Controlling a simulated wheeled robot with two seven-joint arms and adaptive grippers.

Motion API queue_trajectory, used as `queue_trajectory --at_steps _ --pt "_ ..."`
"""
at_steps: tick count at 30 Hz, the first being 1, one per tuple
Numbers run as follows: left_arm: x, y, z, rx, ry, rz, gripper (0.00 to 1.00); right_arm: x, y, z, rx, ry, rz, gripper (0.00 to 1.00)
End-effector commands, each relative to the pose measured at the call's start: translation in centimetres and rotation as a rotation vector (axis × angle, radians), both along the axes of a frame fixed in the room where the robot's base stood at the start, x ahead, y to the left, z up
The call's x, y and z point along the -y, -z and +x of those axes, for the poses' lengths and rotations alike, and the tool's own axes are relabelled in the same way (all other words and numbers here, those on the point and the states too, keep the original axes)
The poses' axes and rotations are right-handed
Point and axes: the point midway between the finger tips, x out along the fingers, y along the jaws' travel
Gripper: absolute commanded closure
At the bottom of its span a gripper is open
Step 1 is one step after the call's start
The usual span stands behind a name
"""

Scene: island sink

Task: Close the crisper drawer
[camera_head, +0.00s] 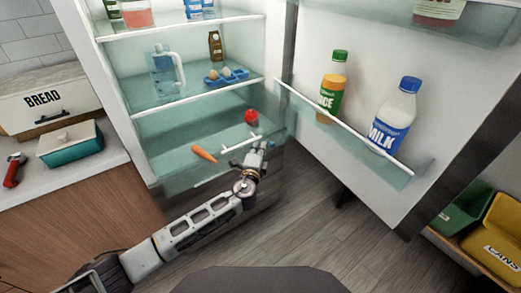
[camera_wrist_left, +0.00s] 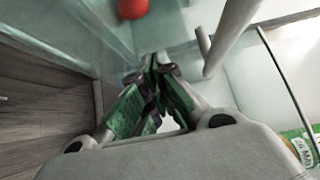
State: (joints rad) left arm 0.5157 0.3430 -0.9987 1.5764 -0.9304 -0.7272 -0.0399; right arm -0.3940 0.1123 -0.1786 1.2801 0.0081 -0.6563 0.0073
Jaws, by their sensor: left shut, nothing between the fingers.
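The crisper drawer (camera_head: 175,183) is the clear bin at the bottom of the open fridge. A carrot (camera_head: 205,153) and a round red item (camera_head: 251,117) lie in it; the red item also shows in the left wrist view (camera_wrist_left: 133,8). A pale handle bar (camera_head: 238,144) runs along the drawer's front; a pale bar also shows close by in the left wrist view (camera_wrist_left: 228,38). My left gripper (camera_head: 260,147) is shut and empty at the right part of the drawer front, beside the bar. I cannot tell whether it touches. My right gripper is out of view.
The fridge door (camera_head: 345,170) stands wide open at right, holding a juice bottle (camera_head: 333,90) and a milk bottle (camera_head: 395,115). A counter with a bread box (camera_head: 45,100) and a teal dish (camera_head: 70,145) is at left. Bins (camera_head: 495,245) stand lower right. The floor between is clear.

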Motion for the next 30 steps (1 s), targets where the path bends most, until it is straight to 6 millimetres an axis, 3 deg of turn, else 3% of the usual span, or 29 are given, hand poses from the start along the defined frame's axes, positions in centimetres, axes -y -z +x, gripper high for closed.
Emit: queue_trajectory --at_steps 17,30 --pt "-0.6 0.0 1.0 0.001 0.0 -0.001 1.0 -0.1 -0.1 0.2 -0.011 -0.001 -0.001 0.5" --pt "-3.6 0.1 5.4 0.002 -0.002 -0.001 1.0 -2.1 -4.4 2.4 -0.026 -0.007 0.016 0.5"
